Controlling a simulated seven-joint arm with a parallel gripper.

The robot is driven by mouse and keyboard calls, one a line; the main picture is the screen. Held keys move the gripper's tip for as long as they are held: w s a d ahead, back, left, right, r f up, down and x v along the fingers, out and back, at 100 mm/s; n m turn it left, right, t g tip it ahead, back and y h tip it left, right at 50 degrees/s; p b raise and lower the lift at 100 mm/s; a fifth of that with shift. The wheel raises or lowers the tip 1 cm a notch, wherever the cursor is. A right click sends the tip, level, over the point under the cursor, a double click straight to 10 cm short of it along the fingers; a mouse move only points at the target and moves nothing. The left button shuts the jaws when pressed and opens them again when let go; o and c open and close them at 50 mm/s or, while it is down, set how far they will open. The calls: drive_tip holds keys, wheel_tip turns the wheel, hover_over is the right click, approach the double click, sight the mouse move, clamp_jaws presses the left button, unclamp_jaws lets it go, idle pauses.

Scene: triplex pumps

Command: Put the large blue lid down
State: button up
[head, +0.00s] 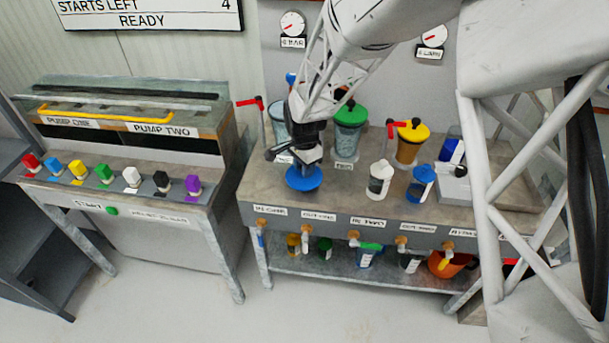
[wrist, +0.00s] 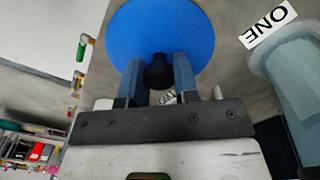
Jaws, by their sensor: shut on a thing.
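The large blue lid (head: 304,178) is a round disc with a black knob, seen over the front left part of the pump bench (head: 262,187). My gripper (head: 311,158) is above it with its fingers down. In the wrist view the gripper (wrist: 158,75) is shut on the black knob of the blue lid (wrist: 160,28). I cannot tell whether the lid touches the bench top. An open clear vessel (head: 279,118) stands behind my gripper, partly hidden by it. It also shows in the wrist view (wrist: 294,75), right of the lid, beside a label reading ONE.
A green-lidded vessel (head: 350,128) and a yellow-lidded vessel (head: 408,142) stand to the right. A white-topped jar (head: 380,178) and a blue-topped jar (head: 420,184) stand near the front. Red-handled levers rise behind. A console (head: 130,180) with coloured knobs stands left.

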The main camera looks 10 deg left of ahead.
drive_tip(key=shift+f, duration=0.1)
drive_tip(key=shift+f, duration=1.65)
drive_tip(key=shift+f, duration=0.15)
drive_tip(key=o, duration=0.9)
drive_tip(key=shift+o, duration=0.2)
wheel_tip(320, 180, up, 12)
drive_tip(key=shift+r, duration=0.15)
